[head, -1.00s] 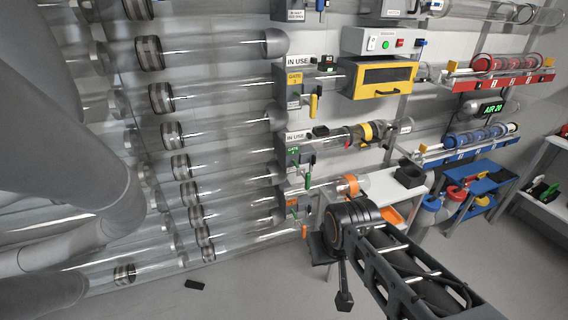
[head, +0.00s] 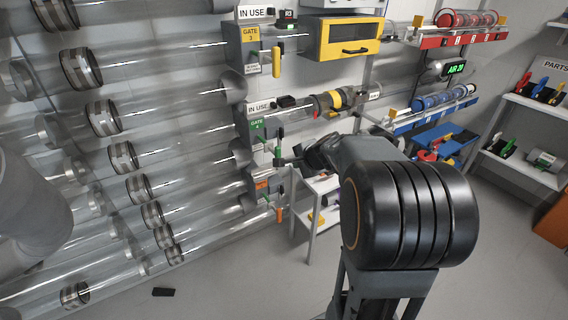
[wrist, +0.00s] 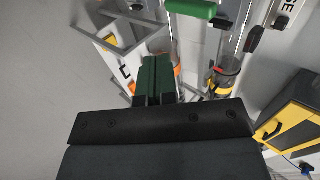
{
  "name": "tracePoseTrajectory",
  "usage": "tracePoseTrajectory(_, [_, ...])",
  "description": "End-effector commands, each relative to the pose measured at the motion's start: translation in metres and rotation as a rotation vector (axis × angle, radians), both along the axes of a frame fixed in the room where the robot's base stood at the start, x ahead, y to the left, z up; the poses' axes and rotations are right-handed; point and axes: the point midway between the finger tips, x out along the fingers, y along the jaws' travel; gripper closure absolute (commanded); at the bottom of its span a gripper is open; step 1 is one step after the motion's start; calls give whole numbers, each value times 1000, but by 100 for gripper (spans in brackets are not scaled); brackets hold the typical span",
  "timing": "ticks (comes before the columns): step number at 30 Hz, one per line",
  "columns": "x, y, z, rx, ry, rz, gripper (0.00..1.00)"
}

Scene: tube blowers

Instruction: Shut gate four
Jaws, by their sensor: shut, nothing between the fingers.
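Gate four is a grey housing (head: 246,131) with a green label, under an IN USE sign, on the wall of clear tubes in the head view. Its green handle (head: 278,157) hangs down on the right side of the housing. A bright green handle (wrist: 192,8), which looks like the same one, shows at the top edge of the wrist view. My gripper (wrist: 158,62) has dark green fingertips, shut together and empty, below and left of that handle and apart from it. In the head view my gripper is a dark shape just right of the gate, partly hidden by my arm.
Gate three's yellow handle (head: 277,64) is above, and an orange handle (head: 278,215) is below. A yellow cabinet (head: 347,39) juts out at upper right. A clear tube with a yellow band (head: 334,99) runs right of gate four. A white table (head: 325,184) stands below.

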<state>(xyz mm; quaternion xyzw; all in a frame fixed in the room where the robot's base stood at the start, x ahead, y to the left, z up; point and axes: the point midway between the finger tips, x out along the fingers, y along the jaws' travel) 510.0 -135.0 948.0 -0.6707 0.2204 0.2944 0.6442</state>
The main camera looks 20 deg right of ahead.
Motion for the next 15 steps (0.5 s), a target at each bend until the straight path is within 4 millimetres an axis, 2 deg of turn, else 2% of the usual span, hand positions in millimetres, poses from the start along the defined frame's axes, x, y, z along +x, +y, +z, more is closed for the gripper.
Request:
tracePoseTrajectory(3, [17,3,-19,1,4,3,100])
tracePoseTrajectory(11, [52,6,-51,-1,4,4,100])
tracePoseTrajectory(15, [70,8,-47,-3,2,3,100])
